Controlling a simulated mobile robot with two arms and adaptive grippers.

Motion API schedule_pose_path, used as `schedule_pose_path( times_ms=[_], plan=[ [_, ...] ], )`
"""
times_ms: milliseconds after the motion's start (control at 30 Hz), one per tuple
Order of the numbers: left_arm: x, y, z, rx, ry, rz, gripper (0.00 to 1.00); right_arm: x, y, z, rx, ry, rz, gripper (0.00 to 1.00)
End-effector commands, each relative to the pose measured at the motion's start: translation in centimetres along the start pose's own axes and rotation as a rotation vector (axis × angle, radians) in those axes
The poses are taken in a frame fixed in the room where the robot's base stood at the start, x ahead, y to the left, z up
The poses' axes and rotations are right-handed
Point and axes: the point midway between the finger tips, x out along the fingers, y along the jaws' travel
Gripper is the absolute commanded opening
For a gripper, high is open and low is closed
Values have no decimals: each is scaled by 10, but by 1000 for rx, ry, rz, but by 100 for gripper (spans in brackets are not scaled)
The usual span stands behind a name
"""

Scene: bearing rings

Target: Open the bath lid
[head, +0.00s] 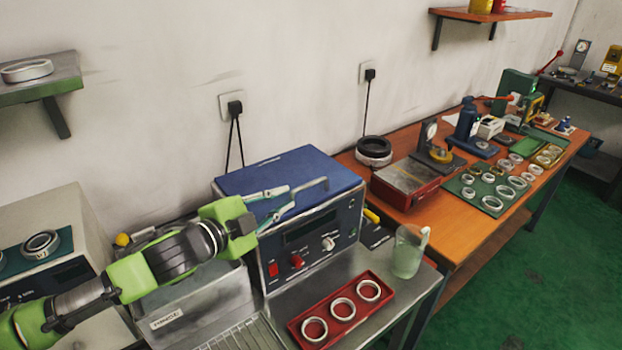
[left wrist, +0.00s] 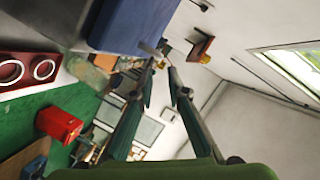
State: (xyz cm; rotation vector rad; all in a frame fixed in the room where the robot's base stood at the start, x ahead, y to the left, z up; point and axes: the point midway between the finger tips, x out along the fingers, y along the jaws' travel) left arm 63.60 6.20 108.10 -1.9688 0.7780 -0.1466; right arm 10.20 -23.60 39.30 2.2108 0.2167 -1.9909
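My left gripper (head: 307,187) is in front of and over the lid's near left part, fingers apart and pointing right. In the left wrist view the left gripper's two fingers (left wrist: 160,67) are apart, with the blue bath (left wrist: 140,25) beside them. A small grey piece shows near the tips; I cannot tell whether they touch it. My right gripper is not in view.
A red tray (head: 343,318) with three rings and a glass beaker (head: 408,252) stand in front of the bath. The orange bench (head: 450,215) at the right holds tools and several rings. A wall shelf (head: 40,78) is at upper left. Cords hang behind the bath.

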Motion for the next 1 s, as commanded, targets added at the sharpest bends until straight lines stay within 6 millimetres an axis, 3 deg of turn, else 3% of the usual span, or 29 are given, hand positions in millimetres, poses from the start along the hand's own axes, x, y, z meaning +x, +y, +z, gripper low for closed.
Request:
schedule_pose_path(
  times_ms=[100,233,500,667,1000],
  plan=[
    [24,-2,-3,-1,1,-1,15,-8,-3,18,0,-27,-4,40],
    [49,-2,-2,1,0,0,15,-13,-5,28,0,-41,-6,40],
    [94,-1,-2,1,0,0,15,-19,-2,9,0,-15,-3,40],
    [110,0,-1,1,0,1,15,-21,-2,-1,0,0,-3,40],
    [117,0,-1,1,0,0,15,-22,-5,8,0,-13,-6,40]
  ],
)
